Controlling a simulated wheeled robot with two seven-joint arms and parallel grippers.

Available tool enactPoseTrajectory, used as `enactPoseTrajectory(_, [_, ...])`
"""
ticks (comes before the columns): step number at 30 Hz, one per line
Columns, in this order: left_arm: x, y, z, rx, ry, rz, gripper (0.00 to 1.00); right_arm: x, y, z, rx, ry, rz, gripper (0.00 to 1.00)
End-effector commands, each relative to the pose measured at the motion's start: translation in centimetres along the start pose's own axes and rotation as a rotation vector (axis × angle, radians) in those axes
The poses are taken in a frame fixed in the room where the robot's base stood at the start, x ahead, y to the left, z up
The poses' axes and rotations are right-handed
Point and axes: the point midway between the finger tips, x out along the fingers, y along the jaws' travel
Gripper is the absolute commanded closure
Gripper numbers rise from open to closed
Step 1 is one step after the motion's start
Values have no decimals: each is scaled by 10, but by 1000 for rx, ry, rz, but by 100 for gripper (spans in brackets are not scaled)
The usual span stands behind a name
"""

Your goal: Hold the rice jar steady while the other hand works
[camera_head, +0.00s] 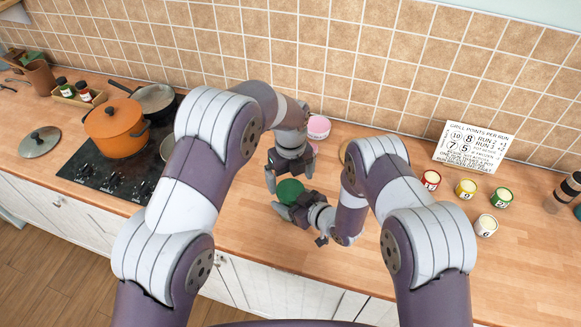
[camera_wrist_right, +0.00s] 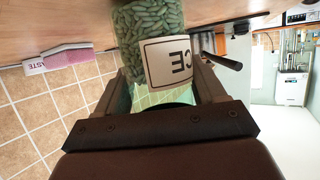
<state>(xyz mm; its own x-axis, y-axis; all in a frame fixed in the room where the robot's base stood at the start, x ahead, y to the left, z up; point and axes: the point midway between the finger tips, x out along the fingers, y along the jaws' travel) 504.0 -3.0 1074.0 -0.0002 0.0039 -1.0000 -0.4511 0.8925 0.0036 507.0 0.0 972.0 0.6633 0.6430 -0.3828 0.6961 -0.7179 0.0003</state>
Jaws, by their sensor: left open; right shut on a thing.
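The rice jar (camera_head: 289,191) shows its green top in the head view, standing on the wooden counter near the front edge. In the right wrist view the jar (camera_wrist_right: 150,30) is clear, filled with green grains, with a white label reading "CE" upside down. My right gripper (camera_head: 287,208) is shut on the jar's side, its two fingers around the body; it also shows in the right wrist view (camera_wrist_right: 165,85). My left gripper (camera_head: 288,179) is open, pointing down just above the jar's top. Most of the jar's body is hidden in the head view.
A pink container (camera_head: 318,127) stands behind my left gripper. An orange pot (camera_head: 117,127) and a pan (camera_head: 154,99) are on the stove at left. Several numbered cans (camera_head: 466,189) and a sign (camera_head: 473,147) stand at right.

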Motion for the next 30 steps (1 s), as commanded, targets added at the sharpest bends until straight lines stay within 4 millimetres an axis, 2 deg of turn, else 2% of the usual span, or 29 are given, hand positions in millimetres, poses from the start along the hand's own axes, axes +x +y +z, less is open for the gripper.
enactPoseTrajectory(3, [21,0,0,-1,1,1,2,0,0,-1,-1,2,0,100])
enactPoseTrajectory(6, [32,0,0,-2,0,0,2,0,0,-1,-1,2,0,100])
enactPoseTrajectory(15, [37,0,0,-3,-1,-2,2,0,0,-1,-1,2,0,100])
enactPoseTrajectory(16, [37,0,0,-3,-1,-2,5,0,0,-1,-1,2,0,100])
enactPoseTrajectory(21, [37,0,0,-3,-1,-2,59,0,0,-1,-1,2,0,100])
enactPoseTrajectory(26, [37,0,0,-12,-1,-2,59,0,0,-1,-1,2,0,100])
enactPoseTrajectory(28, [36,0,0,-95,-2,-2,59,0,0,-1,-1,2,0,100])
enactPoseTrajectory(30, [37,0,0,-256,-1,-2,59,0,0,-1,-1,2,0,100])
